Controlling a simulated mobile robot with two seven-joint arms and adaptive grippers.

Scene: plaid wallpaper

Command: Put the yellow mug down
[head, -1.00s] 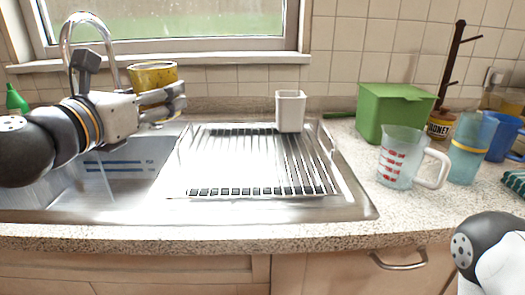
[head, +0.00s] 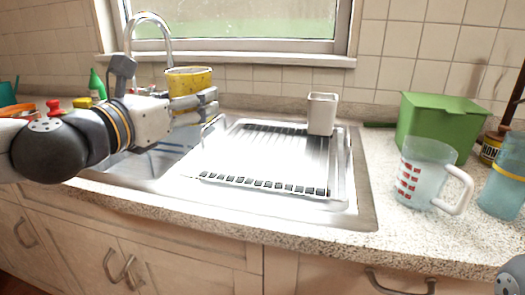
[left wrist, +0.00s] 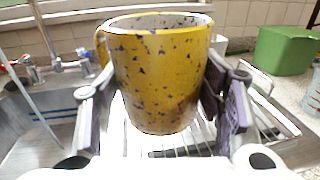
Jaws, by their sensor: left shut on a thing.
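The yellow mug (head: 188,80) with dark speckles is held upright in my left gripper (head: 200,108). In the left wrist view the mug (left wrist: 158,75) sits between the two dark finger pads, with its handle partly visible at the left. It is above the sink area, near the left edge of the drying rack (head: 262,158), and appears clear of any surface. A small part of my right arm shows at the lower right corner of the head view, but its gripper does not.
A white cup-shaped holder (head: 321,114) stands at the rack's back. A measuring jug (head: 420,175), green bin (head: 440,122) and blue-tinted pitcher (head: 503,180) crowd the right counter. The tap (head: 150,25) rises behind my left arm. The front counter strip (head: 290,235) is clear.

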